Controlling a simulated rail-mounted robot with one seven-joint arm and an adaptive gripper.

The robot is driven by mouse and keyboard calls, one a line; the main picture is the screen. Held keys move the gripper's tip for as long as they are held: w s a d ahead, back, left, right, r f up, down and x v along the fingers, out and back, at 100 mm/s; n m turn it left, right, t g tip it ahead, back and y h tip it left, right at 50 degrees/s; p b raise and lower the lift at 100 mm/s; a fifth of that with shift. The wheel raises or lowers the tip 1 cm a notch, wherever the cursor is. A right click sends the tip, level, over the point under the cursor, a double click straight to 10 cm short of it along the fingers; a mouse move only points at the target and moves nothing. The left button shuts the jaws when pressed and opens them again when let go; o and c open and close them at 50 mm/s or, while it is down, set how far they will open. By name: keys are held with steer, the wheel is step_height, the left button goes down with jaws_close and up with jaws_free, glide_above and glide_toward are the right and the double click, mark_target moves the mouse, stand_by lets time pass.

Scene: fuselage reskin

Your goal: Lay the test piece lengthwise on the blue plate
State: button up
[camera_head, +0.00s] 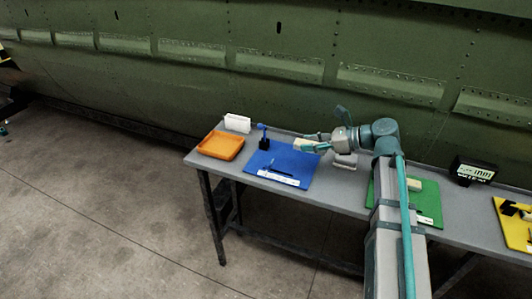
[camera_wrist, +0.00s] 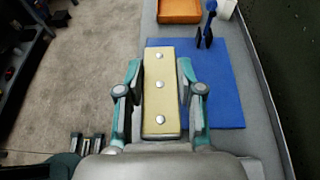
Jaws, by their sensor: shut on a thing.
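The test piece is a pale yellow bar with three round rivets, seen in the wrist view (camera_wrist: 161,98) and in the head view (camera_head: 303,146). My gripper (camera_wrist: 161,75) is shut on it, with one teal finger on each long side. In the head view my gripper (camera_head: 312,143) holds it over the back right part of the blue plate (camera_head: 296,163). The piece appears to be above the plate; the exact gap is unclear. In the wrist view the blue plate (camera_wrist: 222,95) shows right of the piece and beyond it; the piece hides part of it.
A blue-and-black upright tool (camera_head: 263,138) stands at the plate's back left. A dark thin item and a white label (camera_head: 278,178) lie along its front. An orange tray (camera_head: 220,145) and a white block (camera_head: 237,123) are left. A green plate (camera_head: 427,202) is right. The fuselage rises behind.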

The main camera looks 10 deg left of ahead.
steer(key=w+a+f+p, duration=0.2)
steer(key=w+a+f, duration=0.25)
steer(key=w, duration=0.35)
glide_above(287, 154)
steer(key=s, duration=0.1)
steer(key=f, duration=0.3)
steer(key=shift+d+f, duration=0.35)
steer(key=shift+d, duration=0.05)
steer(key=shift+w+a+f, duration=0.25)
steer(key=shift+w+f, duration=0.1)
steer(key=shift+f, duration=0.25)
steer(key=shift+w+a+f+p, duration=0.1)
steer(key=shift+f+p, duration=0.7)
steer(key=shift+f, duration=0.95)
steer(key=o, duration=1.2)
steer(key=shift+f, duration=0.1)
steer(key=b+v, duration=0.2)
steer(key=v, duration=1)
